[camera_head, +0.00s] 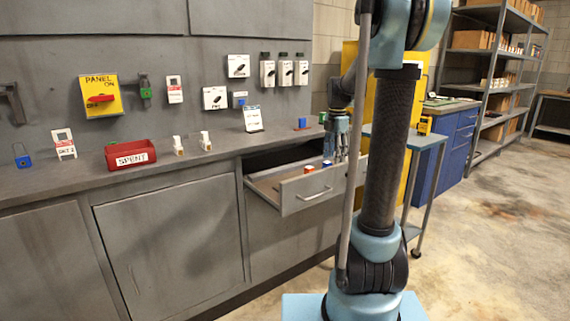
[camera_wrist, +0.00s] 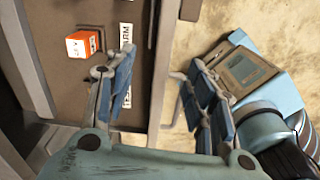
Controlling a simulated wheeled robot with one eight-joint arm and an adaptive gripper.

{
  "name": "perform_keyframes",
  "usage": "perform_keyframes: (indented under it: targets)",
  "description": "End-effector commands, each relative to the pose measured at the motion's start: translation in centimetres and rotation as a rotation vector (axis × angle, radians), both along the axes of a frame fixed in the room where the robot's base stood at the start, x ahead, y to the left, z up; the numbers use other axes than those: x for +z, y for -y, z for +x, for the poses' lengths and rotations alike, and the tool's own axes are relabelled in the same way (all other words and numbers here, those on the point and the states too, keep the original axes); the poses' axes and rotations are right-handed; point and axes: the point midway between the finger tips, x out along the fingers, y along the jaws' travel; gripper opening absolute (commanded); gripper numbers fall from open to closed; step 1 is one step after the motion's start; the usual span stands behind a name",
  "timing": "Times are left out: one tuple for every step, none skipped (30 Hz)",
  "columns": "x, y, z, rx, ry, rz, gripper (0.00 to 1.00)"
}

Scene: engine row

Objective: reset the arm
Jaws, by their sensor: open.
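My gripper (camera_head: 340,150) hangs above the right part of an open drawer (camera_head: 312,194) in the head view, partly behind my own arm. In the wrist view my gripper (camera_wrist: 163,82) is open, with nothing between its fingers. The drawer's front edge (camera_wrist: 157,75) passes below the gap between them. The left finger shows over the drawer's inside, the right one over the floor side. An orange and white block (camera_wrist: 83,45) lies in the drawer, left of the fingers. Whether the fingers touch the drawer cannot be told.
The grey counter (camera_head: 75,184) carries a red SPENT bin (camera_head: 131,155) and small tagged items. A yellow panel box (camera_head: 101,97) and switches hang on the wall. A blue-topped stand (camera_head: 412,138) is right of the drawer. Open floor (camera_head: 490,230) lies further right.

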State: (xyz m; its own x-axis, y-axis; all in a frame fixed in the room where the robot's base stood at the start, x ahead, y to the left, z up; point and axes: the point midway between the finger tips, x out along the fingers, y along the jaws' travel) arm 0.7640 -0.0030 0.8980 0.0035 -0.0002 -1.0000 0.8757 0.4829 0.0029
Motion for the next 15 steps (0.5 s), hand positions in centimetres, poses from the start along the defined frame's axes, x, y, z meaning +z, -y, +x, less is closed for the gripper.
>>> perform_keyframes:
  targets:
    - [0.1, 0.1, -0.8, -0.028, 0.002, 0.000, 0.50]
    - [0.2, 0.2, -1.2, -0.046, 0.004, 0.000, 0.50]
    - [0.2, 0.2, -1.7, -0.072, 0.007, 0.001, 0.50]
    - [0.3, 0.2, -2.1, -0.092, 0.009, 0.001, 0.50]
    - [0.3, 0.2, -2.5, -0.112, 0.011, 0.001, 0.50]
    - [0.3, 0.2, -3.0, -0.140, 0.014, 0.002, 0.50]
    - [0.3, 0.2, -3.5, -0.164, 0.017, 0.002, 0.50]
    - [0.3, 0.2, -4.0, -0.189, 0.019, 0.002, 0.50]
    - [0.3, 0.1, -4.7, -0.226, 0.023, 0.003, 0.50]
    - [0.3, 0.1, -5.2, -0.254, 0.025, 0.004, 0.50]
    - [0.3, 0.1, -5.9, -0.288, 0.028, 0.005, 0.50]
    - [0.3, 0.1, -6.8, -0.335, 0.032, 0.006, 0.50]
    - [0.2, 0.0, -7.6, -0.375, 0.035, 0.008, 0.50]
    - [0.1, 0.0, -8.4, -0.418, 0.039, 0.009, 0.50]
    - [0.0, 0.0, -9.5, -0.478, 0.045, 0.012, 0.50]
